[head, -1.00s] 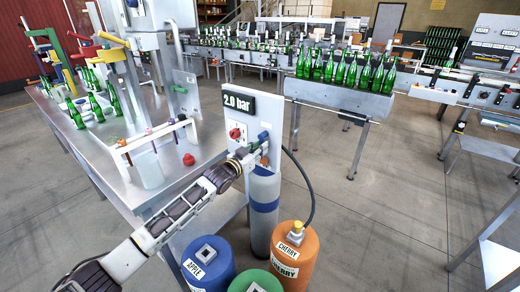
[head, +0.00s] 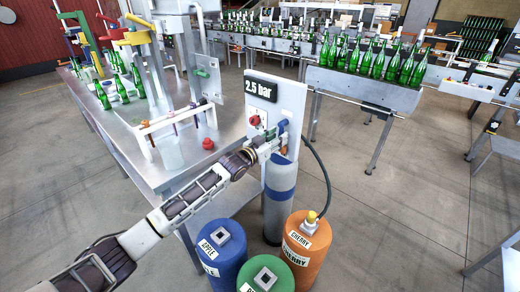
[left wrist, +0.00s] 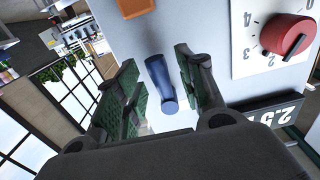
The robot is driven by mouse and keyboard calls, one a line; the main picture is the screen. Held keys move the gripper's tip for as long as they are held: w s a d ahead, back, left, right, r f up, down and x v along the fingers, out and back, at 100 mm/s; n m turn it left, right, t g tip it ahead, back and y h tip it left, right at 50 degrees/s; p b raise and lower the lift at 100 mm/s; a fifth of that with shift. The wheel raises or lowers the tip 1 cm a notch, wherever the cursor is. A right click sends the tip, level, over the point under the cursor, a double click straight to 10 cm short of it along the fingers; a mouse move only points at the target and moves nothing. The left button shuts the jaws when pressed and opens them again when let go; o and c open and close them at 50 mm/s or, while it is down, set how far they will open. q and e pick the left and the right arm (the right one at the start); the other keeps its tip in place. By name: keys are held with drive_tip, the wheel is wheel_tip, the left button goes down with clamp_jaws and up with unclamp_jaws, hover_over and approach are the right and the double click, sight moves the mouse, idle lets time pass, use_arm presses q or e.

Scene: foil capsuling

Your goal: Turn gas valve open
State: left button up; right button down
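The gas panel (head: 290,95) stands upright, with a display (head: 261,87) that reads 2.5 bar. A red dial knob (head: 255,120) sits on its numbered plate, and the knob also shows in the left wrist view (left wrist: 287,35). A blue valve handle (head: 283,126) is right of the knob in the head view. In the left wrist view a blue handle (left wrist: 160,84) lies between the two green-padded fingers of my left gripper (left wrist: 160,88). Gaps show on both sides of it, so the fingers are open around it. My right gripper is in neither view.
A grey cylinder with a blue band (head: 279,196) stands below the panel. Blue (head: 222,252), green (head: 268,275) and orange (head: 305,243) tanks stand in front. A metal table (head: 120,125) with green bottles is at left.

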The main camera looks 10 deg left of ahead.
use_arm(q)
drive_tip(key=v, duration=1)
drive_tip(key=shift+s+a, duration=0.2)
drive_tip(key=shift+s, duration=0.05)
idle(0.4)
